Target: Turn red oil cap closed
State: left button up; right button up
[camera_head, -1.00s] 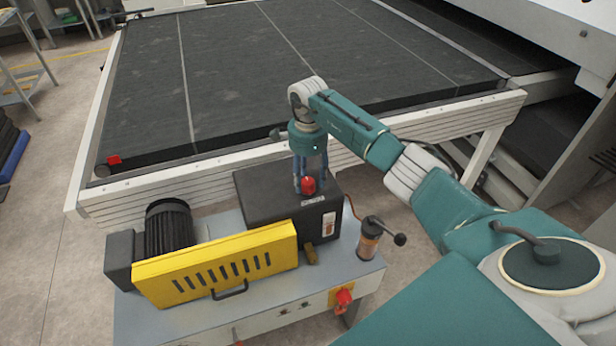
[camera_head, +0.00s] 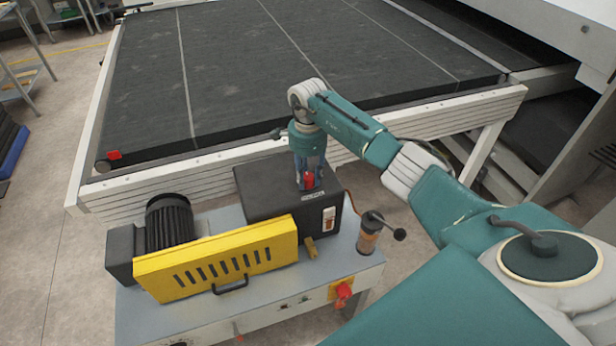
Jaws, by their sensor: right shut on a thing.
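The red oil cap (camera_head: 309,180) sits on top of the black pump box (camera_head: 270,188), near its right end. My right gripper (camera_head: 308,183) points straight down over the cap. Its fingers are shut on the cap, one on each side, and hide part of it. The cap shows as a narrow red shape between the fingers. The cap's seat on the box is too small to make out. My left gripper does not show.
A yellow slotted guard (camera_head: 215,262) and a dark motor (camera_head: 169,221) stand left of the box. A glass oiler with a crank (camera_head: 369,235) is at the right. A red switch (camera_head: 343,291) is on the front. The conveyor's white rail (camera_head: 200,178) runs close behind.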

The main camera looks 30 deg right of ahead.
jog(key=m+b, duration=0.2)
jog(key=m, duration=0.1)
jog(key=shift+w+f, duration=0.1)
jog(key=m+b, duration=0.2)
jog(key=m, duration=0.1)
jog(key=shift+m, duration=0.4)
jog(key=m+b, duration=0.1)
jog(key=m, duration=0.8)
jog(key=shift+r, duration=0.2)
jog(key=m, duration=0.4)
jog(key=shift+m, duration=0.3)
jog(key=m, duration=0.5)
jog(key=m+p, duration=0.1)
jog(key=m, duration=0.4)
jog(key=shift+r, duration=0.1)
jog(key=m+p, duration=0.1)
jog(key=m, duration=0.3)
jog(key=shift+m, duration=0.4)
